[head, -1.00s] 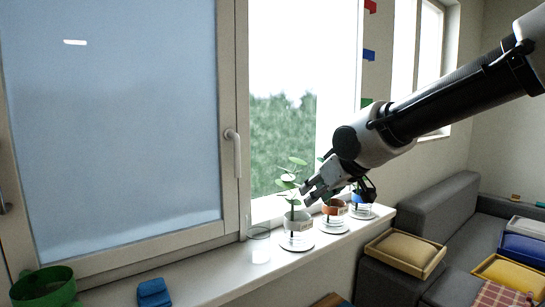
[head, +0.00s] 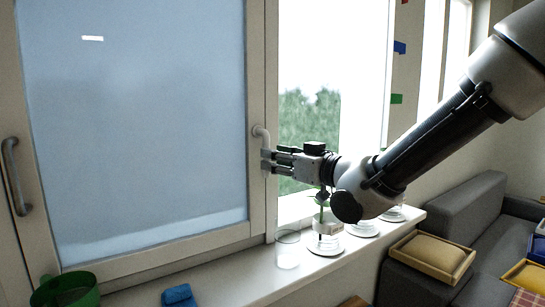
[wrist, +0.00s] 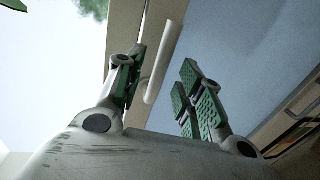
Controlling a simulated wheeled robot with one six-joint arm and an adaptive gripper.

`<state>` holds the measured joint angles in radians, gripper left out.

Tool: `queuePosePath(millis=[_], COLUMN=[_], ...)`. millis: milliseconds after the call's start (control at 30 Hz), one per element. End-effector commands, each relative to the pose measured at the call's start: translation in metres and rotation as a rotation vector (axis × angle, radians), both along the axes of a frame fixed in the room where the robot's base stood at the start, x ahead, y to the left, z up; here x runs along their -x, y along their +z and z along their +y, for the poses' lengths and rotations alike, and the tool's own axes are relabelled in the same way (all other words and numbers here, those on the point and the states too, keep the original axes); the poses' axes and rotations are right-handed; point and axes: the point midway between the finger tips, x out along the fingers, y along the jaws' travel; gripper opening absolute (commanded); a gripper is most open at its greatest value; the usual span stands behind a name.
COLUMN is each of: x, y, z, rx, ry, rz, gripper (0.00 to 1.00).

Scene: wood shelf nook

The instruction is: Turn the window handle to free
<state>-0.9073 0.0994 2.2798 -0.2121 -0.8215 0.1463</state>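The white window handle (head: 262,135) sits on the right side of the tinted window sash (head: 262,200). Its neck shows at the top and its grip runs down, the lower part hidden by my gripper. My gripper (head: 268,161) reaches in from the right, with its fingertips at the handle's grip. In the wrist view the handle (wrist: 166,62) lies between the two open fingers, closer to the left one. A gap shows on the right side; whether the left pad touches the handle I cannot tell.
Below, the sill (head: 240,280) holds a clear glass (head: 287,250), potted plants (head: 326,243), a blue cloth-like item (head: 179,297) and a green pot (head: 68,291). Another handle (head: 14,175) is at far left. A grey sofa (head: 470,215) stands right.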

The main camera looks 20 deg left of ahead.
Motion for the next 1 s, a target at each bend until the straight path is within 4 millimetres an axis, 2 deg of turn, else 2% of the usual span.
queuePosePath(millis=[200, 567, 767, 800, 1000], x=[-0.015, -0.019, -0.019, -0.019, -0.019], y=[-0.001, 0.000, 0.000, 0.000, 0.000], z=[0.027, 0.033, 0.033, 0.033, 0.033], rx=[0.001, 0.001, 0.002, 0.002, 0.001], ry=[0.000, -0.001, -0.001, -0.001, -0.001], rz=[0.002, 0.000, 0.001, 0.001, 0.002], gripper=[0.37, 0.37, 0.03, 0.00, 0.00])
